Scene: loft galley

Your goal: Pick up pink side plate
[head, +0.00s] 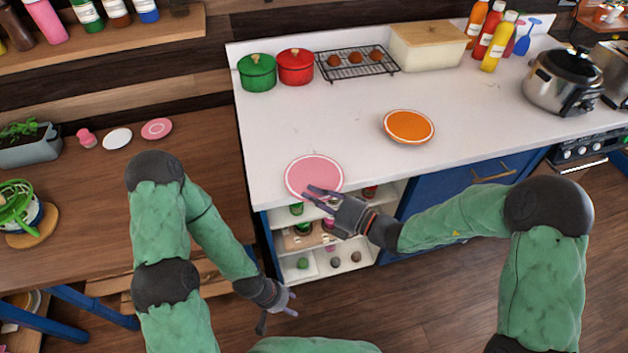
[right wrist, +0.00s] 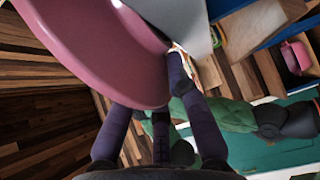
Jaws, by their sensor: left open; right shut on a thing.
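A round pink plate (head: 313,174) with a pale rim is at the front left corner of the white counter. My right gripper (head: 318,196) is shut on its near edge. In the right wrist view the pink plate (right wrist: 95,45) fills the upper left, with its rim between the dark fingers (right wrist: 160,108). I cannot tell whether the plate still touches the counter. My left gripper (head: 284,303) is open and empty, low in front of the wooden side table, well away from the plate. A smaller pink dish (head: 157,129) lies on that side table.
An orange plate (head: 409,126) lies mid-counter. Green (head: 257,72) and red (head: 296,66) pots, a cooling rack (head: 357,63) and a bread box (head: 428,47) line the back. A steel cooker (head: 562,82) is at right. Open shelves (head: 345,262) lie below the counter's left part.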

